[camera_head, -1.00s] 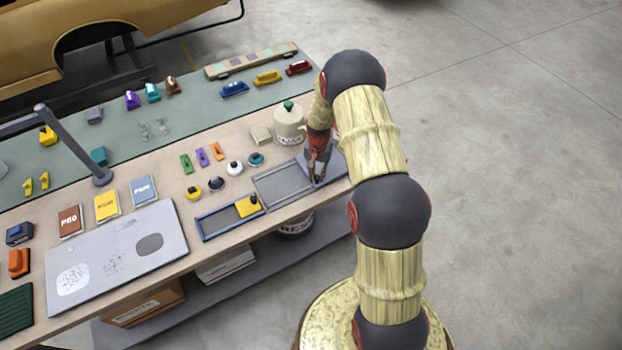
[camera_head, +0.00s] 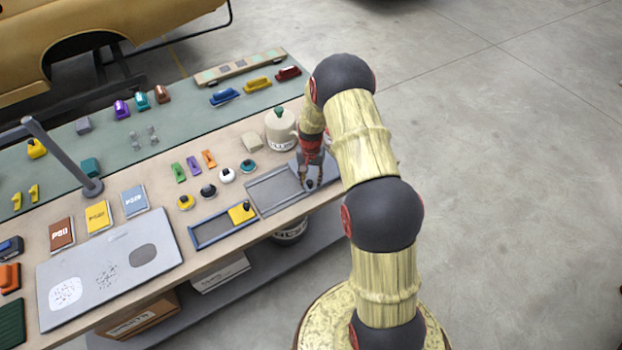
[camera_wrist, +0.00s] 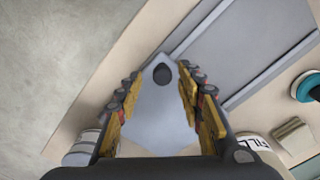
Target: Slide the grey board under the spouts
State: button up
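The grey board (camera_head: 328,174) lies flat at the right end of the bench in the head view, with a dark knob (camera_head: 309,184) on it. In the wrist view the board (camera_wrist: 160,122) narrows to a blunt tip near the dark knob (camera_wrist: 162,73). My gripper (camera_head: 312,186) is low over the board. In the wrist view my gripper (camera_wrist: 161,84) is open, with a finger on each side of the knob and gaps visible. A grey framed tray (camera_head: 277,189) lies just left of the board. I cannot make out the spouts.
A cream jar (camera_head: 281,130) with a green knob stands behind the board. A blue frame (camera_head: 208,231) with a yellow board (camera_head: 242,212) lies left of the grey tray. Several round knobbed pots and coloured clips are further back. The bench edge is close in front.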

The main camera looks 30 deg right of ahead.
notch_tip(320, 180, up, 12)
dwell(0.4)
jog(key=shift+f, duration=0.1)
dwell(0.4)
jog(key=s+a+r+n+t+b, duration=0.2)
jog(key=s+a+r+b, duration=0.3)
jog(key=s, duration=0.5)
jog(key=s+a+r+n+t+b, duration=0.1)
jog(key=s+a+r+n+b, duration=0.3)
jog(key=s+a, duration=0.4)
jog(key=s+a+r+n+t+b, duration=0.2)
jog(key=s+a+r+b, duration=0.4)
jog(key=s, duration=0.6)
notch_tip(320, 180, up, 2)
jog(key=shift+a+r+n+t+b, duration=0.1)
jog(key=shift+a+n+t+b, duration=0.2)
jog(key=shift+n+b, duration=0.2)
